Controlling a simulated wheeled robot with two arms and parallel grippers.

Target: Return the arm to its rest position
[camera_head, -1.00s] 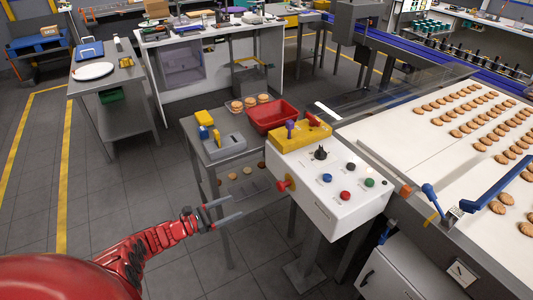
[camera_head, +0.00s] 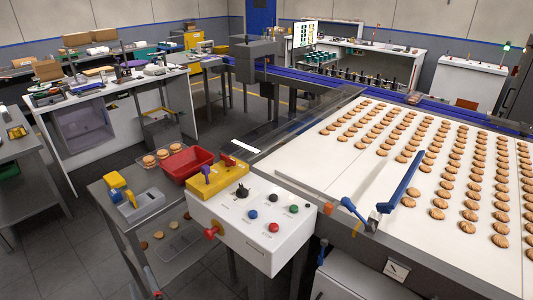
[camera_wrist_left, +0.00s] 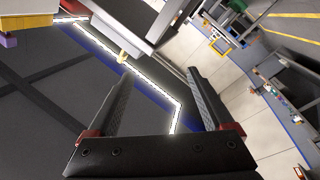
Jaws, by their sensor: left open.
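My left gripper (camera_wrist_left: 158,84) fills the lower middle of the left wrist view. Its two dark fingers stand apart with nothing between them. In the head view only a small part of what looks like my left gripper or arm shows at the bottom edge, beside the small side table (camera_head: 120,225). The rest of that arm is out of the picture. My right gripper is in neither view.
A white control box (camera_head: 290,243) with buttons stands at centre, right of a red bin (camera_head: 187,164). The conveyor (camera_head: 345,165) carries rows of biscuits (camera_head: 438,214) on the right. Floor (camera_head: 40,270) is open at lower left.

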